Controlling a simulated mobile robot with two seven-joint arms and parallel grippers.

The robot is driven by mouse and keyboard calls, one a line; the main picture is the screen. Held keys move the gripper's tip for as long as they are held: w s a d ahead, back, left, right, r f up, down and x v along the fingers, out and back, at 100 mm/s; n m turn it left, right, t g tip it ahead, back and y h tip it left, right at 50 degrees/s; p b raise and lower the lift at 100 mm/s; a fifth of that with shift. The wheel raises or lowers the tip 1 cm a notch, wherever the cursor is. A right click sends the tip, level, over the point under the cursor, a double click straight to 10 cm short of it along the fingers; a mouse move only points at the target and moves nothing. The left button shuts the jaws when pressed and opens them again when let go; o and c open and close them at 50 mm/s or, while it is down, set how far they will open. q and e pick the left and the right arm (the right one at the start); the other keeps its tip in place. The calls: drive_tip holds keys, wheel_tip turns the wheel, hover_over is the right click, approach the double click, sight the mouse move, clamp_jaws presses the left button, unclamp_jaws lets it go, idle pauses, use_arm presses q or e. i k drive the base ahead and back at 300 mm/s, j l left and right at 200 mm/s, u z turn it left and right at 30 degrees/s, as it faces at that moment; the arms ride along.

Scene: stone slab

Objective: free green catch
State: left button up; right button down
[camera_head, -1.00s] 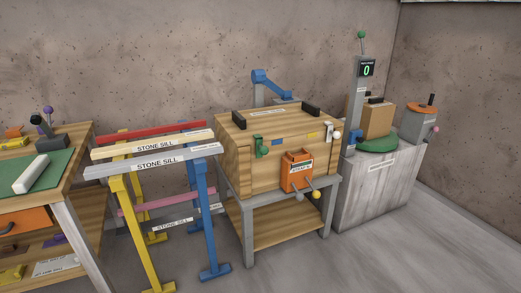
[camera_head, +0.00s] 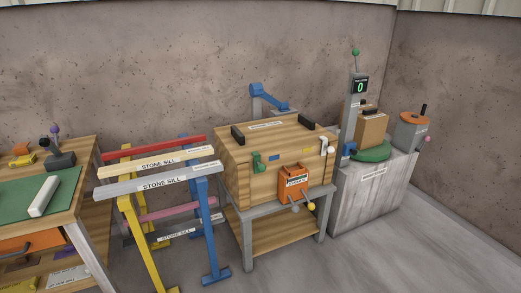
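The green catch (camera_head: 257,162) sits on the left of the front face of a wooden box (camera_head: 232,176), near its top edge. It looks like a small green latch; whether it is fastened is too small to tell. A white catch (camera_head: 325,145) sits at the right end of the same face. The box has two black handles on its lid, and the lid appears shut. The box stands on a grey-framed stand (camera_head: 247,216). Neither of my grippers is in view.
An orange labelled box (camera_head: 293,182) with knobbed levers is on the wooden box's front. Trestles (camera_head: 210,235) holding stone sills stand to the left, beside a workbench (camera_head: 85,160). A grey cabinet (camera_head: 375,195) with a green turntable stands right. Open floor lies at front right.

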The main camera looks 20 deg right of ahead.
sight(259, 167)
drive_tip(key=i+l, duration=0.65)
drive_tip(key=i, duration=0.15)
drive_tip(key=i+l, duration=0.7)
drive_tip(key=i, duration=0.15)
drive_tip(key=k+z, duration=0.05)
